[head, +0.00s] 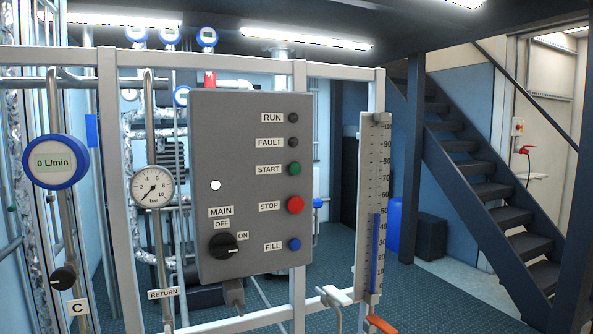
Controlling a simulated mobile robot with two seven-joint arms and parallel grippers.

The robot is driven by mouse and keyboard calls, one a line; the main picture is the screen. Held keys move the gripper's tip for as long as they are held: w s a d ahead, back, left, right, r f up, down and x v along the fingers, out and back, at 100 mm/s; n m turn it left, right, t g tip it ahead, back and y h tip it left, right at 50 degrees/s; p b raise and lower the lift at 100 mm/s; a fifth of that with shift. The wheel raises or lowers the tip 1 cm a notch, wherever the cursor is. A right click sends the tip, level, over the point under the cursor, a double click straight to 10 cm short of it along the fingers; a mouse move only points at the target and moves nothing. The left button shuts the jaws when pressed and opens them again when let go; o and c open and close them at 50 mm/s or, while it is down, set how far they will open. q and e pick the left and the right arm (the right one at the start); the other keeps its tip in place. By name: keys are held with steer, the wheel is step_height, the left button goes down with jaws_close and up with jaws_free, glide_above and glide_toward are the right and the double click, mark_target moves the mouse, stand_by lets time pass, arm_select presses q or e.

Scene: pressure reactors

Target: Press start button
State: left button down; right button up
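The green start button (294,169) is on the grey control panel (240,120), right of the label START. The red stop button (295,205) is below it and the blue fill button (294,244) lower still. The RUN lamp (294,117) and FAULT lamp (293,142) above look dark. The black MAIN knob (224,245) is at the panel's lower left, with OFF and ON labels; a pale mark shows on its right side. Neither of my grippers is in view, and nothing covers the start button.
A metal frame (299,90) carries the panel. A round gauge (153,187) and a 0 L/min flow meter (56,162) are at left. A level scale (370,200) stands at right. An orange handle (381,324) is at the bottom. Stairs (480,175) rise behind, right.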

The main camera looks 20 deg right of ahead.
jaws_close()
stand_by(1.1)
